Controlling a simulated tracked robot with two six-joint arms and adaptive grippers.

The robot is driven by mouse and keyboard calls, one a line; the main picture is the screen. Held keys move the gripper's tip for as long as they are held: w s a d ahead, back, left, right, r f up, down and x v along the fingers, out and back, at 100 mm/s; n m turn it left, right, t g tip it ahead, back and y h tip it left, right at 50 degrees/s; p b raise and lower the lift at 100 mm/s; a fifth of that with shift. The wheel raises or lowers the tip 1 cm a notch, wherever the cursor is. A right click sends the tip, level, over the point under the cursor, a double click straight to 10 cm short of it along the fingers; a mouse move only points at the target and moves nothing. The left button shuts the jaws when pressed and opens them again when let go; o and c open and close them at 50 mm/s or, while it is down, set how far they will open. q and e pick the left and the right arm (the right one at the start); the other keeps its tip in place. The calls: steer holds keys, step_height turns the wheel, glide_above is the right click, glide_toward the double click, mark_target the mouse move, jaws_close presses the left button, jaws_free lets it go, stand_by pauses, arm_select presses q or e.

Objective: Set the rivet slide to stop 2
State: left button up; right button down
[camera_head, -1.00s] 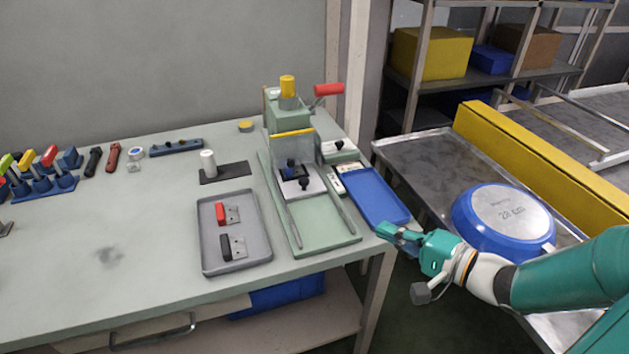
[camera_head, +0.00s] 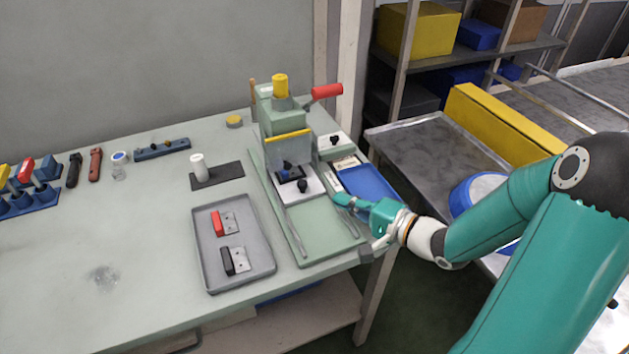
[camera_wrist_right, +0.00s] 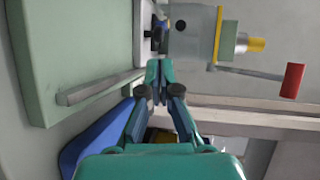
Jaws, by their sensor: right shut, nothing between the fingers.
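The green riveting press (camera_head: 283,122) has a yellow top and a red-handled lever. On its railed base (camera_head: 325,235) sits a pale carriage plate (camera_head: 312,188) with black knobs, near the press head. Right of the head is a small pale block (camera_head: 331,150) with a black knob; a pale marked strip (camera_head: 346,163) lies in front of it. I cannot tell which is the rivet slide, nor read stop numbers. My right gripper (camera_head: 338,199) is shut and empty, over the base's right side. In the right wrist view its fingertips (camera_wrist_right: 160,70) point toward the black knob parts (camera_wrist_right: 157,35).
A blue tray (camera_head: 372,183) lies close behind my right gripper. A grey tray (camera_head: 265,273) holds a red-handled and a black-handled part. The bench's left front is clear.

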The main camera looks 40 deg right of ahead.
arm_select(q)
steer(key=shift+f, duration=0.3)
arm_select(e)
steer(key=x, duration=0.8)
